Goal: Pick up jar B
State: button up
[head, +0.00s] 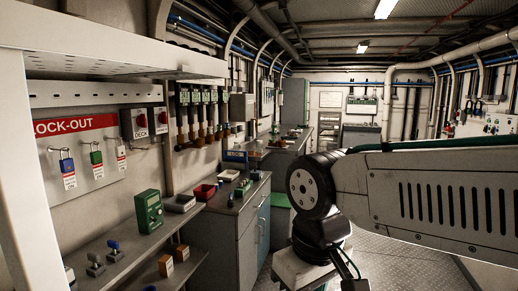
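I cannot make out a jar marked B in the head view. Small items on the counters are too small or dark to name as jars. My arm crosses the right side of the view, with a dark round joint near the middle. My gripper does not show, so I cannot tell what it holds. The arm hides part of the floor and room behind it.
A lock-out board (75,150) with padlocks hangs at left. A green instrument box (148,211) stands on the low shelf (135,252). Open metal floor (400,262) shows at lower right.

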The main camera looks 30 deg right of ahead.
aim_at(259, 147)
jog(key=z, duration=0.2)
jog(key=i, duration=0.35)
jog(key=z, duration=1.2)
jog(key=i, duration=1.55)
jog(key=z, duration=0.7)
jog(key=i, duration=1.95)
jog(key=u, duration=0.95)
jog(key=i, duration=1.25)
jog(key=u, duration=1.35)
jog(key=i, duration=0.8)
jog(key=u, duration=0.05)
